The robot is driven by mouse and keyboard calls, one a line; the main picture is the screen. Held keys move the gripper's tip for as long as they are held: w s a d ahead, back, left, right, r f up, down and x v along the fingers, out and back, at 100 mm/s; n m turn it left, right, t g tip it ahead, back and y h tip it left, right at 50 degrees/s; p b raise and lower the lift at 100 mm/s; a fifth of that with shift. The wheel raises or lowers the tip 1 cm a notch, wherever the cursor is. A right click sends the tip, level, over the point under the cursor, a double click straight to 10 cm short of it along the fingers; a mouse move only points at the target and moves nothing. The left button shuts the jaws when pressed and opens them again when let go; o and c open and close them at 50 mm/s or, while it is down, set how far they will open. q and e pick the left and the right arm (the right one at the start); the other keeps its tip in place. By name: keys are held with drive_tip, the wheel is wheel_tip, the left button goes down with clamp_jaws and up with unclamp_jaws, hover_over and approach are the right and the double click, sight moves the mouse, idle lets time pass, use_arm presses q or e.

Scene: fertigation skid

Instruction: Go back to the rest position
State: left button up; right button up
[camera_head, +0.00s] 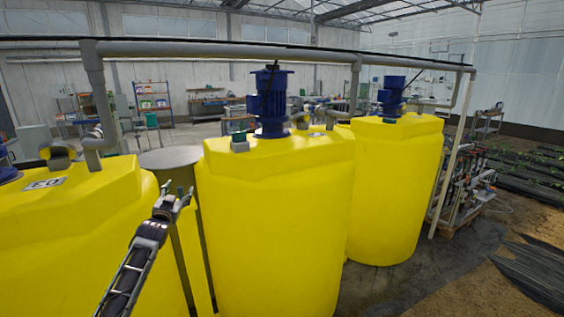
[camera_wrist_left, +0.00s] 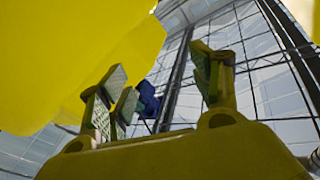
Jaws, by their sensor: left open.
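My left gripper (camera_head: 178,194) is raised in front of the yellow tanks, on an arm that comes in from the lower left. Its fingertips point up and stand near the gap between the left tank (camera_head: 85,225) and the middle tank (camera_head: 275,225). In the left wrist view the gripper (camera_wrist_left: 163,85) has its fingers spread wide with nothing between them. A yellow tank (camera_wrist_left: 60,60) fills the upper left of that view. I cannot tell whether the gripper touches a tank. My right gripper is in neither view.
A third yellow tank (camera_head: 395,190) stands at the right. Blue motors (camera_head: 271,100) sit on the tank tops. A grey pipe (camera_head: 220,50) runs above them. A pump and piping skid (camera_head: 462,190) stands beyond the right tank. Dark floor (camera_head: 375,290) is free at the lower right.

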use_arm(q)
wheel_tip(320, 180, down, 18)
drive_tip(key=s+g, duration=0.2)
drive_tip(key=g, duration=0.1)
drive_tip(key=s+d+f+g+b, duration=0.1)
drive_tip(key=s+d+f+g, duration=0.1)
drive_tip(key=s+f, duration=0.8)
drive_tip(key=s+d+f+g, duration=0.15)
drive_tip(key=s+f, duration=0.25)
drive_tip(key=f, duration=1.2)
drive_tip(key=s+d+f+g+b, duration=0.1)
drive_tip(key=s+f+g, duration=0.2)
drive_tip(key=s+f, duration=0.65)
drive_tip(key=s+d+f+g, duration=0.2)
drive_tip(key=s+f, duration=0.9)
drive_tip(key=f, duration=0.4)
drive_tip(key=s+d+f+g, duration=0.2)
drive_tip(key=s+f, duration=0.3)
drive_tip(key=s, duration=0.8)
drive_tip(key=s+d+f+g+h+b, duration=0.1)
drive_tip(key=s+f, duration=0.4)
drive_tip(key=s, duration=0.9)
drive_tip(key=s+d+f+n+g+b, duration=0.1)
drive_tip(key=s+d+f+g, duration=0.2)
drive_tip(key=s, duration=1)
wheel_tip(320, 180, down, 3)
drive_tip(key=shift+s+d+g, duration=0.15)
drive_tip(key=shift+s+g, duration=0.2)
drive_tip(key=shift+s, duration=0.05)
drive_tip(key=shift+r+p, duration=0.4)
